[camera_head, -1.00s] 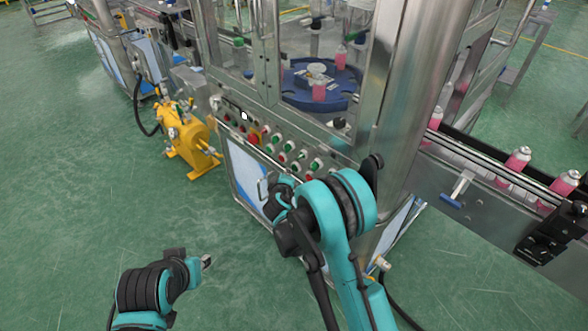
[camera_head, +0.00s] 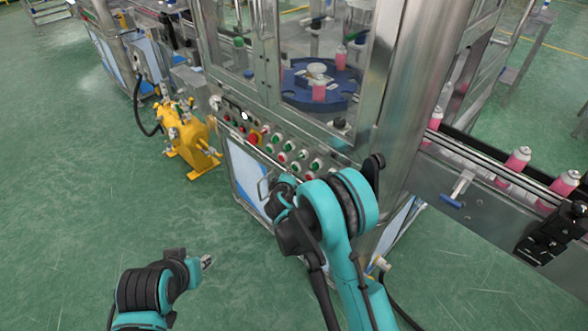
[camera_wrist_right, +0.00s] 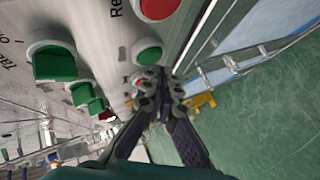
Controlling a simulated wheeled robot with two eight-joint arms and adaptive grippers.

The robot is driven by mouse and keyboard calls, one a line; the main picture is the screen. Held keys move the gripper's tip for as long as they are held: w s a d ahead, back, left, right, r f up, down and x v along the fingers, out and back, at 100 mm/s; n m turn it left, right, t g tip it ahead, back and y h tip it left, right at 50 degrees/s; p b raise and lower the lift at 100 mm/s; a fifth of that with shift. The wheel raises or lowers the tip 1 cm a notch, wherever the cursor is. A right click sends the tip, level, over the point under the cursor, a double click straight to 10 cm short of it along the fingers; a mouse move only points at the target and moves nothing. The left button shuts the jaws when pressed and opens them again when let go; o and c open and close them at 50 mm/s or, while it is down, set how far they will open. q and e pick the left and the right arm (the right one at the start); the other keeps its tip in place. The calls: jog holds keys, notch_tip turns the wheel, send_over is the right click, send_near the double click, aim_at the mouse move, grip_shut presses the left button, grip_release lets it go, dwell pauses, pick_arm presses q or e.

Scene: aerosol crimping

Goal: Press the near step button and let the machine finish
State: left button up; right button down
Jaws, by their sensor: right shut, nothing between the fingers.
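The button panel (camera_head: 268,140) on the front of the crimping machine carries several green and red buttons. Which button is the step button is not readable. In the head view, my right arm hides part of the panel's lower right. My left gripper (camera_head: 207,262) is low over the floor, small and unclear.
Behind the machine's window a blue turntable (camera_head: 335,103) holds pink cans (camera_head: 319,91). A conveyor (camera_head: 480,162) with pink cans runs at the right. A yellow unit (camera_head: 190,140) stands left of the machine. Green floor (camera_head: 70,190) is clear at the left.

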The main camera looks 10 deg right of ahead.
jog(key=shift+w+d, duration=0.35)
jog(key=shift+d, duration=0.1)
dwell(0.7)
dwell(0.4)
jog(key=shift+s+a, duration=0.55)
jog(key=shift+a, duration=0.1)
jog(key=s+a, duration=0.1)
jog(key=a, duration=0.1)
jog(key=s+a, duration=0.2)
dwell(0.3)
dwell(0.8)
